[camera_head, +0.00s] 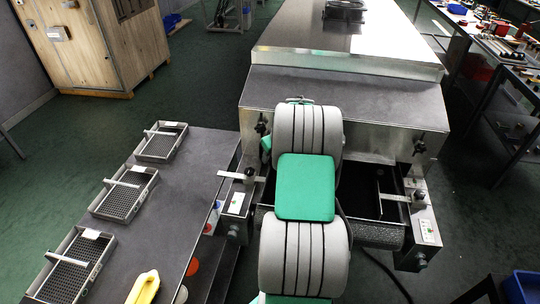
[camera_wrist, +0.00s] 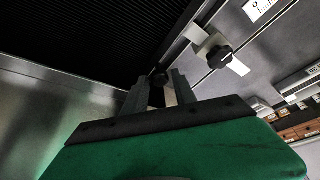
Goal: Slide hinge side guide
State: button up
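The dryer's infeed has a left guide clamp (camera_head: 240,177) and a right guide clamp (camera_head: 395,198), each a pale bar with a dark knob. The frames do not show which is the hinge side. In the wrist view, one clamp's dark knob (camera_wrist: 214,50) and pale bar stand on a grey rail beside a dark ribbed belt (camera_wrist: 90,30). A guide edge runs down from it toward my fingertips. My gripper (camera_wrist: 160,82) shows two grey fingers apart, with a small dark knob seen between their tips. I cannot tell whether they touch it. My arm hides the gripper in the head view.
The dryer hood (camera_head: 350,100) stands behind the infeed. A grey side table (camera_head: 170,220) on the left carries several mesh trays (camera_head: 124,192) and a yellow object (camera_head: 143,288). A workbench with tools (camera_head: 500,50) stands at right. A blue bin (camera_head: 522,288) is at lower right.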

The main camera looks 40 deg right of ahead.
jog(key=shift+c, duration=0.2)
grip_shut()
dwell(1.3)
